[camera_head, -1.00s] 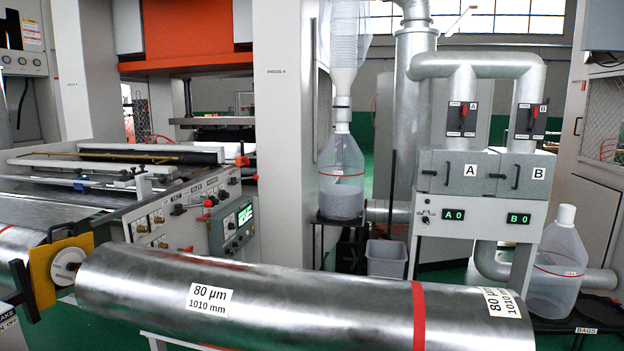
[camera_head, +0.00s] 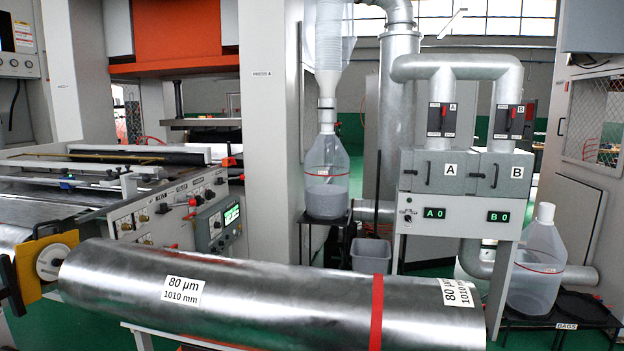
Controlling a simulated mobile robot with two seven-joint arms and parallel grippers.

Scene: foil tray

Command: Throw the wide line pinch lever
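A control panel (camera_head: 163,214) with several knobs, switches and red-and-black handles stands on the side of the foil line at left centre. A dark handle with a red part (camera_head: 190,202) sticks out of it; I cannot tell whether it is the wide line pinch lever. A grey-green box with a lit green display (camera_head: 231,215) adjoins the panel on the right. Neither of my grippers shows in the head view.
A large foil roll (camera_head: 260,290) marked 80 µm, 1010 mm lies across the front, between me and the panel. A yellow plate (camera_head: 28,268) holds its left end. A grey bin (camera_head: 371,255), bottles (camera_head: 326,180) and the A/B cabinet (camera_head: 455,215) stand at right. Green floor shows behind the roll.

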